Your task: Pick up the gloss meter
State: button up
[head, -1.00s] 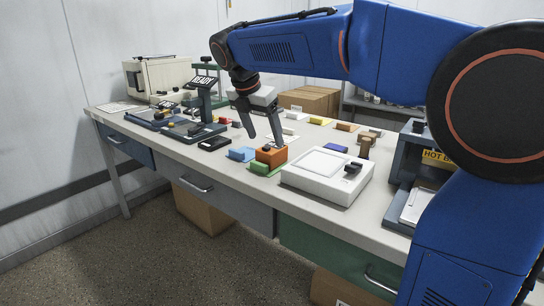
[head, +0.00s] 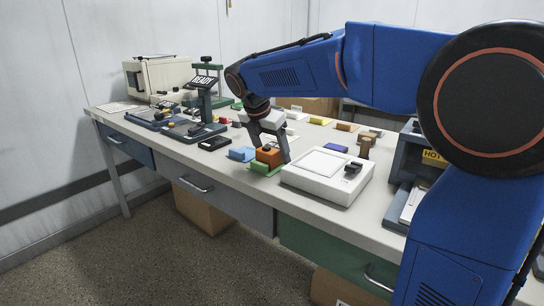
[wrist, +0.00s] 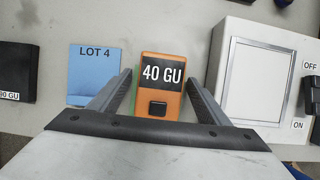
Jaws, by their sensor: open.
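The gloss meter is an orange block (head: 268,157) marked 40 GU with a black button; it also shows in the wrist view (wrist: 160,98). It sits on a green piece (head: 264,169) on the bench; only a thin green edge shows in the wrist view. My gripper (head: 272,148) is open, with its fingers reaching down on either side of the orange block. In the wrist view, my gripper (wrist: 158,78) has one finger to the left and one to the right of the block, with a gap on each side.
A white device with a framed panel (head: 325,178) stands close on the right. A black block (head: 214,143) lies farther left. A grey apparatus with a HOT label (head: 408,165) is at right.

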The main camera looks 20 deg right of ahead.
jog(key=c, duration=1.5)
jog(key=shift+r, duration=0.1)
